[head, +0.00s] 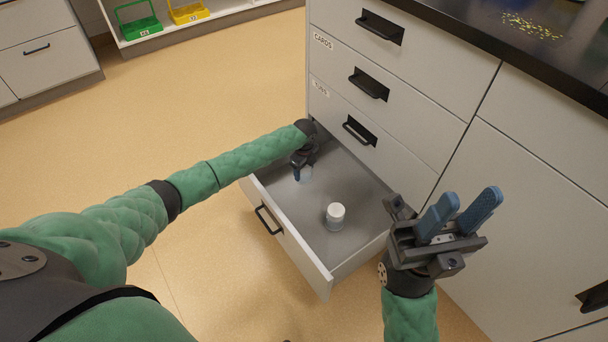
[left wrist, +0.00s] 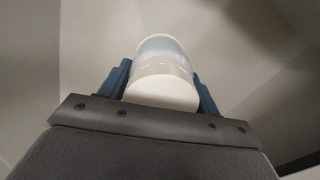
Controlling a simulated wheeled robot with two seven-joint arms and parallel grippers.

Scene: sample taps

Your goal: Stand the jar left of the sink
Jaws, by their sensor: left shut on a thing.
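An open drawer (head: 292,248) sticks out low in the grey cabinet. My left gripper (head: 298,172) reaches down into its back left part. It is shut on a white jar (left wrist: 165,78), which sits between the two blue fingers in the left wrist view. In the head view this held jar (head: 306,175) is mostly hidden by my gripper. A second white jar (head: 335,214) stands upright in the drawer, nearer its front right. My right gripper (head: 468,200) is open and empty, its blue fingers pointing up, to the right of the drawer. The sink is not in view.
A dark worktop (head: 480,32) runs above the cabinet, with yellow specks on it at the top right. Closed drawers with black handles (head: 369,84) sit above the open one. A green carrier (head: 140,28) and a yellow carrier (head: 188,13) stand on a far low shelf.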

